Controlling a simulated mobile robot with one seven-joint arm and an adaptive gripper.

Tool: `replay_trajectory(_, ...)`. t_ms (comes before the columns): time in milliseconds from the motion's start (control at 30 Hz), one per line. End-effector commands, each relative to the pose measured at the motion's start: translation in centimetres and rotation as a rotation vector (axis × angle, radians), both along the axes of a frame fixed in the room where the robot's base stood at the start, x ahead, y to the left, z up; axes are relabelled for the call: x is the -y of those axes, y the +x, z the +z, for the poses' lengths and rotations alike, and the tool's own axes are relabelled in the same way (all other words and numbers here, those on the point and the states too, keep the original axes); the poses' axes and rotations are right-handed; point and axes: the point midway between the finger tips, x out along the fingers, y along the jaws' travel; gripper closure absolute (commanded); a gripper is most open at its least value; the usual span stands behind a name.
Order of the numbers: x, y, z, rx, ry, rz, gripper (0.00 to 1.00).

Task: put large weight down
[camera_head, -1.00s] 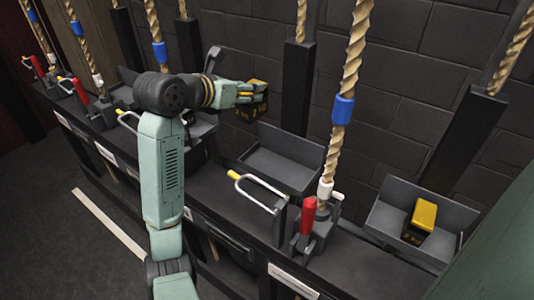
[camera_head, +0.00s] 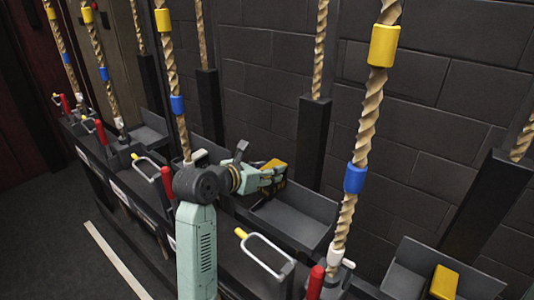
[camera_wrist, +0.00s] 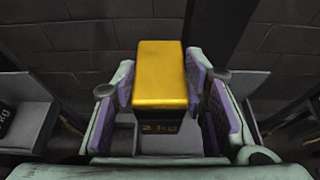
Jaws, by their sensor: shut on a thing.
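A weight with a yellow top and dark sides (camera_head: 274,168) is held up by my gripper (camera_head: 268,180) at the left end of a grey open tray (camera_head: 315,228). In the wrist view the weight (camera_wrist: 160,75) stands upright between the purple-padded fingers of my gripper (camera_wrist: 160,95), with a "2 KG"-like marking on its near face. My gripper is shut on it. Part of a grey tray shows below it in the wrist view (camera_wrist: 124,138). Whether the weight touches the tray cannot be told.
Another yellow-topped weight (camera_head: 444,282) sits in a grey tray (camera_head: 430,255) at the lower right. Twisted ropes with blue and yellow bands, such as the near one (camera_head: 365,125), rise around the trays. A white U-shaped handle (camera_head: 265,252) and a red-handled lever (camera_head: 316,283) stand in front.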

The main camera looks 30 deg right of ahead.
Motion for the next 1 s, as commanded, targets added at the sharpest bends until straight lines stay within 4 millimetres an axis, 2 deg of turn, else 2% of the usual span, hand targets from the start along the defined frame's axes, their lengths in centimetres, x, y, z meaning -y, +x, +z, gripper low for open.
replay_trajectory(200, 0.0, 0.0, -2.4, 0.01, -0.012, 0.002, 1.0)
replay_trajectory(467, 0.0, 0.0, -3.9, 0.01, -0.012, 0.002, 1.0)
replay_trajectory(700, 0.0, 0.0, -6.7, 0.009, -0.011, 0.002, 1.0)
replay_trajectory(1000, 0.0, 0.1, -7.4, 0.013, -0.011, 0.002, 1.0)
